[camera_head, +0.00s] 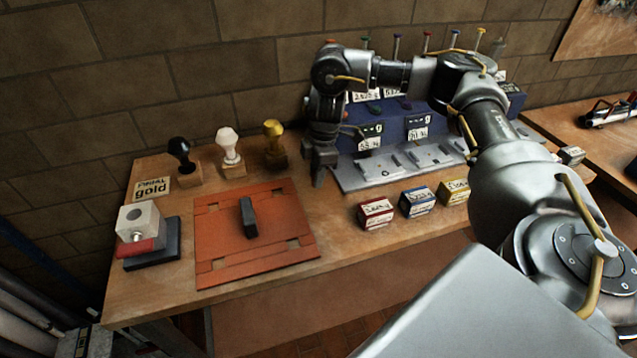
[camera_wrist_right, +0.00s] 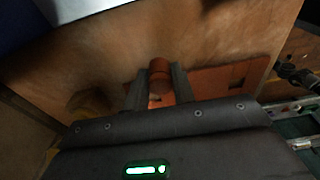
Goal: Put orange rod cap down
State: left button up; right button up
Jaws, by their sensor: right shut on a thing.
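The orange rod cap (camera_wrist_right: 160,76), a short orange cylinder, sits between the two fingers of my right gripper (camera_wrist_right: 156,92) in the right wrist view. The gripper is shut on it, over the wooden bench. In the head view my right gripper (camera_head: 318,178) points down at the bench, just right of the orange-red mat (camera_head: 225,262) and left of the grey fixture plate. The cap cannot be made out there; the fingers hide it. My left gripper is not in view.
A dark block (camera_head: 248,217) lies on the mat. Three stamps, black (camera_head: 180,150), white (camera_head: 229,147) and yellow (camera_head: 273,135), stand behind it. Red (camera_head: 376,214), blue (camera_head: 418,202) and yellow (camera_head: 453,191) boxes stand right. A white block on a dark base (camera_head: 140,222) stands left.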

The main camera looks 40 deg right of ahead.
aim_at(318, 193)
jog(key=shift+d+f, duration=0.1)
jog(key=shift+f, duration=0.05)
jog(key=f, duration=0.3)
jog(key=shift+w+d+p, duration=0.1)
jog(key=shift+d+p, duration=0.2)
jog(key=shift+p, duration=0.05)
jog(key=shift+f, duration=0.35)
jog(key=o, duration=1)
jog(key=shift+f, duration=0.1)
jog(key=shift+c, duration=0.2)
